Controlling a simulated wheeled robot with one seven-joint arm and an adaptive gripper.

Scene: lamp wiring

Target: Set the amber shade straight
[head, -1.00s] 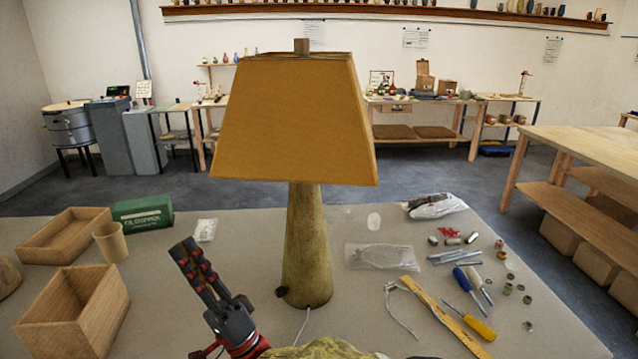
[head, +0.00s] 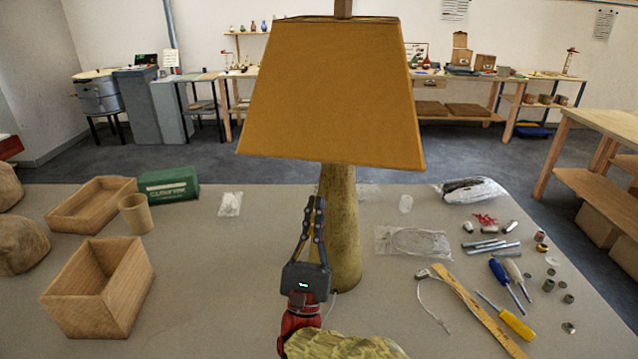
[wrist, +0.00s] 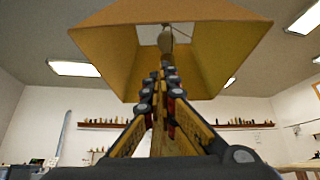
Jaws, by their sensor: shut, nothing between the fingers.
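The amber shade (head: 335,90) sits on top of the tapered lamp base (head: 343,235), which stands on the grey table. Its lower edge slopes down to the right in the head view, so it looks tilted. In the wrist view the shade (wrist: 110,45) is seen from below, with a pale bulb (wrist: 166,40) inside its opening. My gripper (head: 316,200) points up just in front of the lamp base, below the shade's lower edge. Its fingers are closed together and empty. They also show in the wrist view (wrist: 168,75), under the shade. Whether they touch the lamp base cannot be told.
Left on the table are an open wooden box (head: 100,290), a wooden tray (head: 92,205), a cup (head: 136,214) and a green box (head: 169,186). Right are a wooden strip (head: 478,310), screwdrivers (head: 507,318), bagged parts (head: 412,242) and small hardware. The table between box and lamp is clear.

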